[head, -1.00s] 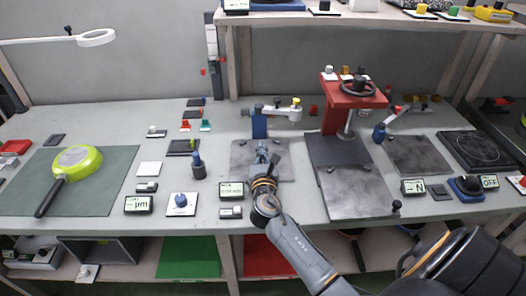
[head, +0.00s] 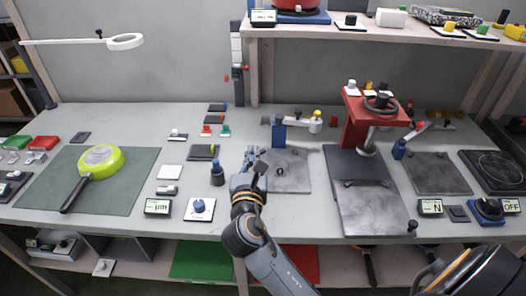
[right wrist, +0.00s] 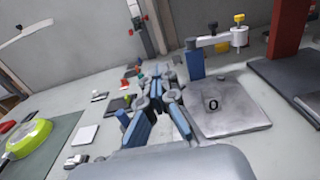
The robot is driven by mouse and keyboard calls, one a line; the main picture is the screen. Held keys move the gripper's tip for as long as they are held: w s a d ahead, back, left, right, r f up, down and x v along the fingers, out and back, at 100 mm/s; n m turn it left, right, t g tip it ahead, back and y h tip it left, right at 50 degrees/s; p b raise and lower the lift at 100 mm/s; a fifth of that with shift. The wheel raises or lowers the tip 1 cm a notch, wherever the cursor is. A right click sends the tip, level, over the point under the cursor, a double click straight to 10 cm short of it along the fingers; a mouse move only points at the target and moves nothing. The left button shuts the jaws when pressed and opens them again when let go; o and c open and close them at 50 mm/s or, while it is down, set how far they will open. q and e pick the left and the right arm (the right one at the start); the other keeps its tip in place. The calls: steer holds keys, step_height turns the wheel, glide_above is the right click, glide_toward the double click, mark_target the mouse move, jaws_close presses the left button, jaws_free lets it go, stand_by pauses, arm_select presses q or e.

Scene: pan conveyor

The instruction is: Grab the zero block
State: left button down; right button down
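The zero block (head: 281,170) is a small grey piece marked "0". It lies on a grey metal plate (head: 296,184) in the middle of the bench. It also shows in the right wrist view (right wrist: 213,104), to the right of the fingers. My right gripper (head: 252,155) is at the plate's left edge in the head view, left of the block and apart from it. In the right wrist view its two blue-grey fingers (right wrist: 158,90) stand apart with nothing between them. My left gripper is not in view.
A small arm on a blue post (head: 278,133) stands behind the plate. A red press (head: 357,118) stands to the right. A blue-capped knob (head: 217,173) stands left of the gripper. A green pan (head: 101,160) lies on a mat further left.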

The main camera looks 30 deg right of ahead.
steer(key=shift+s+a+r, duration=0.25)
steer(key=shift+a+r, duration=0.05)
steer(key=shift+a, duration=0.1)
steer(key=shift+c, duration=2.1)
jaws_free()
